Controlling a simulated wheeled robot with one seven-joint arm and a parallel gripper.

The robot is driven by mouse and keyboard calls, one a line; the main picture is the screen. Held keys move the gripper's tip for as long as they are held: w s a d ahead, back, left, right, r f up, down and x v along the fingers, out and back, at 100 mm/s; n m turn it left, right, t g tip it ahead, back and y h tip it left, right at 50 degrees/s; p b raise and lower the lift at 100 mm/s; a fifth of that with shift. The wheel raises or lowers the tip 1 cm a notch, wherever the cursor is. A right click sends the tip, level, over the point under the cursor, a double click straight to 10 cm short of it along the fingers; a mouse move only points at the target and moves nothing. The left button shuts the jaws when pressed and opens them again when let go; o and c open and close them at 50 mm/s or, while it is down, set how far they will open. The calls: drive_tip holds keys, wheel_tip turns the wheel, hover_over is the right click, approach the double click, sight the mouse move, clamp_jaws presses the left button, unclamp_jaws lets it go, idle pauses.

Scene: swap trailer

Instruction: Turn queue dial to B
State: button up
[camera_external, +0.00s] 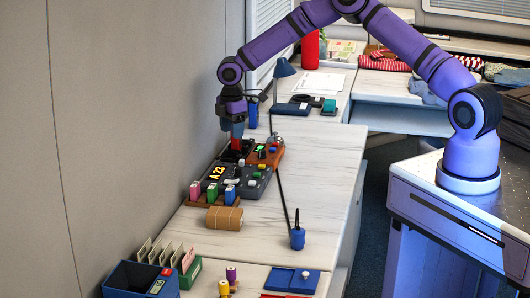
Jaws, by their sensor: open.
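A dark grey console (256,190) lies on the white counter against the left wall. Its yellow display (216,172) appears to read "A 23". A pale knob (237,171) and a green button (257,174) stand on its top; I cannot tell for sure which part is the queue dial. My gripper (237,146) points down over the far end of the console area, by a dark box and an orange-brown box (270,154). Its fingers are open. They are small here and partly merge with red and dark parts beneath, so I cannot tell whether they touch anything.
Colored stamps (212,192) stand in a wooden rack at the console's near side, beside a brown roll (224,217). A corded pen stands in a blue holder (297,238). A blue lamp (284,68) is farther back. The counter's right side is mostly clear.

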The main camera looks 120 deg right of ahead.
sight(238, 171)
drive_tip(key=s+d+f, duration=0.1)
drive_tip(key=f, duration=0.3)
drive_tip(key=s+f, duration=0.1)
drive_tip(key=f, duration=0.4)
drive_tip(key=s+d+f, duration=0.1)
drive_tip(key=f, duration=0.4)
drive_tip(key=shift+s+d+f, duration=0.1)
drive_tip(key=shift+d+f, duration=0.1)
drive_tip(key=shift+d, duration=0.15)
drive_tip(key=c, duration=0.9)
